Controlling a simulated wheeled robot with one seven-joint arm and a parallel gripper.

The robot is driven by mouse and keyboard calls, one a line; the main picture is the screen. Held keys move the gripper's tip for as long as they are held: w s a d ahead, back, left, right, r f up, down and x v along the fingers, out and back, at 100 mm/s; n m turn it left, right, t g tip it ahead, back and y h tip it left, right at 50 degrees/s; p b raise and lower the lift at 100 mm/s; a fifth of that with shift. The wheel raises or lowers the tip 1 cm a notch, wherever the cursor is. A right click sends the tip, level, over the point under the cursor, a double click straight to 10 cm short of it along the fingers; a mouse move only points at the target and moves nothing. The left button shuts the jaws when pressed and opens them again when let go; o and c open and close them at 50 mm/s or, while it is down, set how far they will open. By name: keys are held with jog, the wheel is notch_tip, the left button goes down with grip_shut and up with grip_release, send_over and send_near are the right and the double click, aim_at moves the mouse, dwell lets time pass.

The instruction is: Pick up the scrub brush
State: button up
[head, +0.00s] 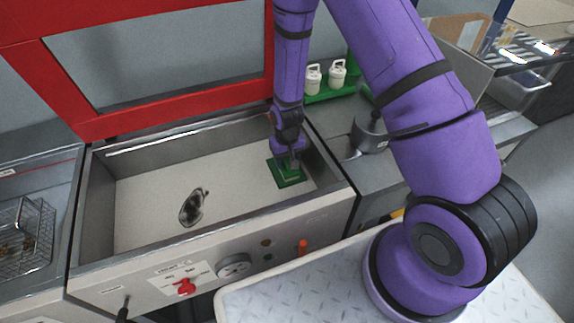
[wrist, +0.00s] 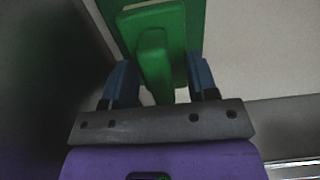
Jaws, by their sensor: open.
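The green scrub brush (head: 291,177) lies in the right part of the sink-like basin in the head view. In the wrist view the brush (wrist: 150,30) has a flat green base with a raised handle. My gripper (head: 288,160) points down over it. In the wrist view my gripper (wrist: 165,85) is open, with one blue finger on each side of the raised handle and a visible gap at least on the right side. Whether a finger touches the handle is hard to tell.
The basin (head: 225,216) has raised metal walls, with the right wall close to my gripper. A dark metallic part (head: 192,207) lies in its middle. A red frame (head: 180,112) stands behind. A wire basket (head: 24,240) sits left. White bottles (head: 325,76) stand in a green tray back right.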

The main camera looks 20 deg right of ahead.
grip_shut()
jog(key=shift+r, duration=5.05)
